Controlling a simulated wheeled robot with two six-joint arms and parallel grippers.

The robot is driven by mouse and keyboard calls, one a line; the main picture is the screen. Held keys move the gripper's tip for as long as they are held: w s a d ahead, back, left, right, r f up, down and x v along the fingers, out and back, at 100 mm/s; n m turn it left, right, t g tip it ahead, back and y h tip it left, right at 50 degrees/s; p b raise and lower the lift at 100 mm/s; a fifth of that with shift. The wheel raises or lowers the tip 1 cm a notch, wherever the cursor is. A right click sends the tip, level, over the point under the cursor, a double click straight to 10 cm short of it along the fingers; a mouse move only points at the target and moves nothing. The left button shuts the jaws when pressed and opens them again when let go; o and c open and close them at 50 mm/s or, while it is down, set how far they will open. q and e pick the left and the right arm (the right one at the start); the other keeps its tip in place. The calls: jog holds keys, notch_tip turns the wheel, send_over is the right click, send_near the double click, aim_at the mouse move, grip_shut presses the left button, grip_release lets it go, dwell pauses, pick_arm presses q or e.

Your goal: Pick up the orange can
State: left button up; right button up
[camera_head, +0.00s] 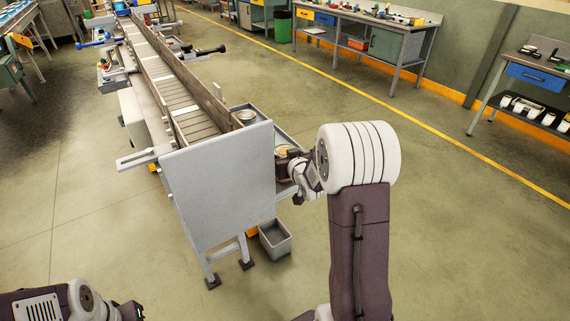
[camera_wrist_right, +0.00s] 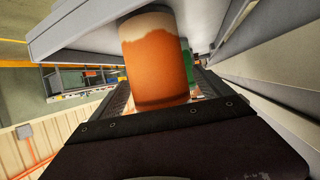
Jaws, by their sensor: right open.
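The orange can (camera_wrist_right: 156,62) fills the upper middle of the right wrist view, with a pale tan band at its top end. It stands just in front of my right gripper (camera_head: 285,163), which is open, and the can appears to lie between its fingers. In the head view the gripper reaches in beside the grey tray at the conveyor's end, and my wrist hides most of what is there. My left gripper (camera_head: 130,310) is at the bottom left, far from the can, and its jaws are too small to judge.
A roller conveyor (camera_head: 180,100) with a large grey end plate (camera_head: 222,180) stands just left of my right gripper. A grey tray (camera_head: 263,116) holds another round item (camera_head: 246,116). A grey bin (camera_head: 275,240) is on the floor below. The floor to the right is clear.

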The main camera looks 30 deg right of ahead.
jog(key=shift+a+r, duration=0.1)
jog(key=shift+s, duration=0.15)
jog(key=c, duration=1.6)
notch_tip(320, 180, up, 10)
jog(key=shift+f+p, duration=0.25)
jog(key=shift+p, duration=0.9)
jog(key=shift+r, duration=0.25)
